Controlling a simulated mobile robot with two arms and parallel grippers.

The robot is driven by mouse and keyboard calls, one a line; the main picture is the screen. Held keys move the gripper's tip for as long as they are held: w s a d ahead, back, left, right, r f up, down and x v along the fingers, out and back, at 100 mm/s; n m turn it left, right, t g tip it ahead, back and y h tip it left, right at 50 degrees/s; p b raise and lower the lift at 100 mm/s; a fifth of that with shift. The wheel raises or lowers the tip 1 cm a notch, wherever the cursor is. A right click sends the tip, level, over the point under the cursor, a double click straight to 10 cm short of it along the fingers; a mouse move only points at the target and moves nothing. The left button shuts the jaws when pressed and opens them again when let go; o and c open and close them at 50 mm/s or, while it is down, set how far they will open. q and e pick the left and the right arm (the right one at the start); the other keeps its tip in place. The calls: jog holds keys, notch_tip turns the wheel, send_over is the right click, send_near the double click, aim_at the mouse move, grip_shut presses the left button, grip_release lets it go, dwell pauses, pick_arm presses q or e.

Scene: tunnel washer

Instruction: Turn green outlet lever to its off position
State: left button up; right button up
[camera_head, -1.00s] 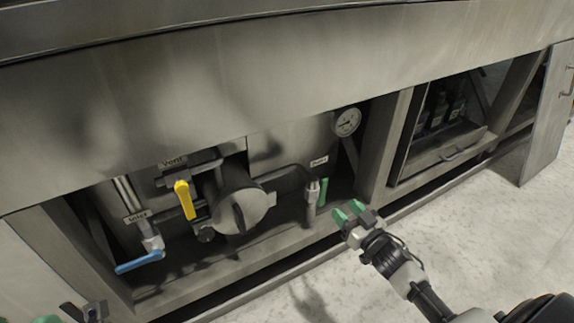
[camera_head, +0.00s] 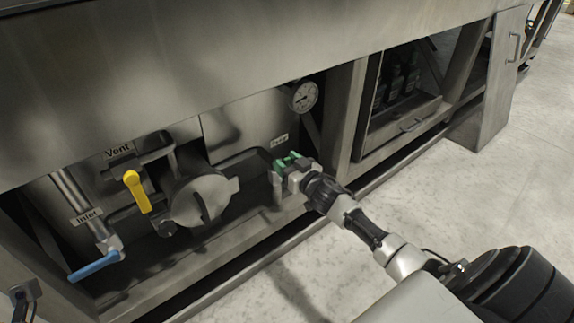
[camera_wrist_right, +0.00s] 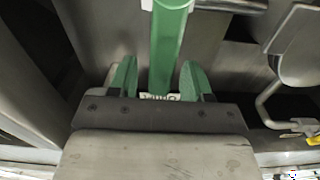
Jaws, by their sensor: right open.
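The green outlet lever (camera_wrist_right: 168,45) shows in the right wrist view as a long green bar running up between the two green fingers of my right gripper (camera_wrist_right: 156,75). The fingers are apart, one on each side of it; I cannot tell whether either touches. In the head view my right gripper (camera_head: 290,160) is at the outlet valve, below its label (camera_head: 280,140). There the lever is largely hidden and blends with the green fingertips. A part of my left gripper (camera_head: 22,293) shows at the lower left edge; its jaws are not clear.
The yellow vent lever (camera_head: 137,191) and blue inlet lever (camera_head: 95,266) are to the left. A round grey hatch (camera_head: 200,200) sits beside the outlet, and a dial gauge (camera_head: 304,95) above it. A metal frame post (camera_head: 343,120) stands right of the gripper.

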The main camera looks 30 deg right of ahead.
grip_shut()
